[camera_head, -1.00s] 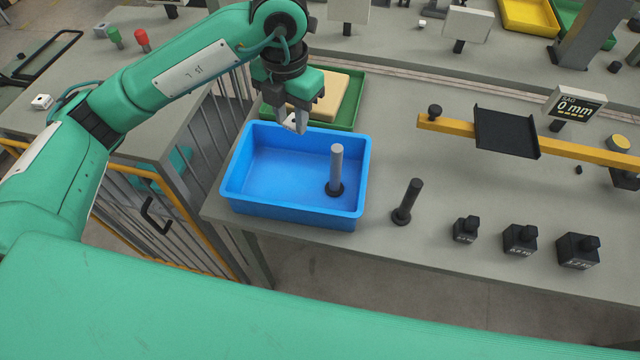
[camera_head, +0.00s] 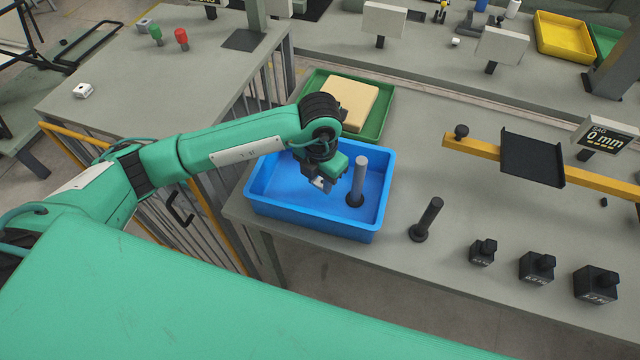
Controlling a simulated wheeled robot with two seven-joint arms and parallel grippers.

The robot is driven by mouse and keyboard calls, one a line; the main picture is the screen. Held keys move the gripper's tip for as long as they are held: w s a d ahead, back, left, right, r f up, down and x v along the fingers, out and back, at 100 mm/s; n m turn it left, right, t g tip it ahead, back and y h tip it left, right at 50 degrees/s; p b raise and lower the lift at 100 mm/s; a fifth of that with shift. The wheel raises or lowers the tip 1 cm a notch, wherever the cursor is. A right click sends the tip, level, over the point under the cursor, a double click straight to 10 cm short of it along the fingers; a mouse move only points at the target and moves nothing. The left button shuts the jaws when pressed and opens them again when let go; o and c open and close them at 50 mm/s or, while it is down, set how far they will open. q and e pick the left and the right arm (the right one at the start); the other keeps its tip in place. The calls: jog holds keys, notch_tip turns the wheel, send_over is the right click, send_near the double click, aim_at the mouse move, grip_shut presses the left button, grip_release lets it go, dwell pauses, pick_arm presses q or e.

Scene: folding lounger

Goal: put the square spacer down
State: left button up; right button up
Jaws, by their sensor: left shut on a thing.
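My left gripper (camera_head: 322,186) points down inside the blue bin (camera_head: 312,222), low over its floor and left of the grey upright post. It is shut on a small pale piece (camera_head: 319,184), which I take for the square spacer. The fingers hide most of it, and I cannot tell whether it touches the bin floor. My right gripper is not in view.
The grey post (camera_head: 360,178) stands inside the bin. A green tray (camera_head: 381,122) with a tan block (camera_head: 350,103) lies behind. A black peg (camera_head: 427,218), several black weights (camera_head: 536,267) and a yellow beam (camera_head: 605,181) are to the right. A small white block (camera_head: 83,90) sits on the left table.

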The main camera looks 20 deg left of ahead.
aim_at(320, 184)
pick_arm(q)
notch_tip(320, 184, down, 3)
jog(key=shift+r, duration=0.15)
jog(key=shift+f, duration=0.35)
jog(key=o, duration=0.8)
jog(key=shift+c, duration=0.2)
jog(key=shift+o, duration=0.9)
jog(key=shift+r, duration=0.3)
notch_tip(320, 184, up, 4)
jog(key=shift+r+b, duration=0.1)
jog(key=shift+b, duration=0.25)
notch_tip(320, 184, up, 8)
jog(key=b, duration=0.1)
jog(key=shift+f, duration=0.2)
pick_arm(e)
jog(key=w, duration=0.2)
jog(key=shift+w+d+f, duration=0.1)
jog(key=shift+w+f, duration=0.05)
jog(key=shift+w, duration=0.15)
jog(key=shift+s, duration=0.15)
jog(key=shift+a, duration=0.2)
